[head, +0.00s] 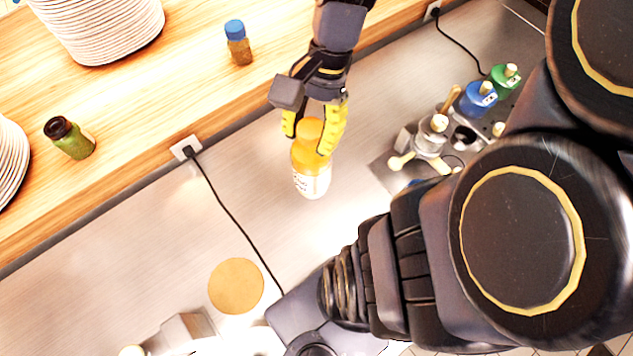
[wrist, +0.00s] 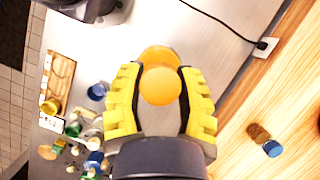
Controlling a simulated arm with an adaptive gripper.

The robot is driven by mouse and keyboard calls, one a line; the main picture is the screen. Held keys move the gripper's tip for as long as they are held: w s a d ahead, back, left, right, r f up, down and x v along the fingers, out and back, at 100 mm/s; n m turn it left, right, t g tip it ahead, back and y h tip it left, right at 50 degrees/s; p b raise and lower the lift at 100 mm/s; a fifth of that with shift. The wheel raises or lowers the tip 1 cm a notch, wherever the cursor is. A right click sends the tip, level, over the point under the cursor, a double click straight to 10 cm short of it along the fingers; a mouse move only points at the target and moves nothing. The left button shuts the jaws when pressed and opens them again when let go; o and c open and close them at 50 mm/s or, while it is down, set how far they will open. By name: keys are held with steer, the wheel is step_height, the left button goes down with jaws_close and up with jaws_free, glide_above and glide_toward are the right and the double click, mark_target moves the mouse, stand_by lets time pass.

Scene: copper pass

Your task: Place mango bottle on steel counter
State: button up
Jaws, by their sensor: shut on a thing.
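The mango bottle (head: 311,172) has an orange cap, an orange upper body and a white label. My gripper (head: 319,122) has yellow fingers and is shut on the bottle around its cap and neck. In the wrist view, the orange bottle top (wrist: 159,84) sits between the two yellow fingers of my gripper (wrist: 160,95). The steel counter (head: 130,235) lies below the bottle. The bottle looks upright or slightly tilted; I cannot tell whether its base touches the counter.
A wooden shelf (head: 190,95) holds plate stacks (head: 100,28), a blue-capped jar (head: 238,45) and a green jar (head: 70,138). A black cable (head: 225,205) crosses the counter near a round tan disc (head: 236,286). Blue (head: 478,96) and green (head: 503,78) containers stand right.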

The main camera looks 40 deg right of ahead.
steer(key=shift+s+a+f+n, duration=0.15)
steer(key=shift+s+a+n, duration=0.1)
steer(key=shift+s, duration=0.2)
steer(key=shift+s+a+f+n, duration=0.1)
steer(key=shift+s+a+n, duration=0.15)
steer(key=shift+s, duration=0.2)
steer(key=shift+f, duration=0.1)
steer(key=w+d+f, duration=0.4)
steer(key=w+f, duration=0.9)
steer(key=shift+w, duration=0.1)
steer(key=o, duration=1)
steer(key=shift+f, duration=0.1)
steer(key=shift+o, duration=0.2)
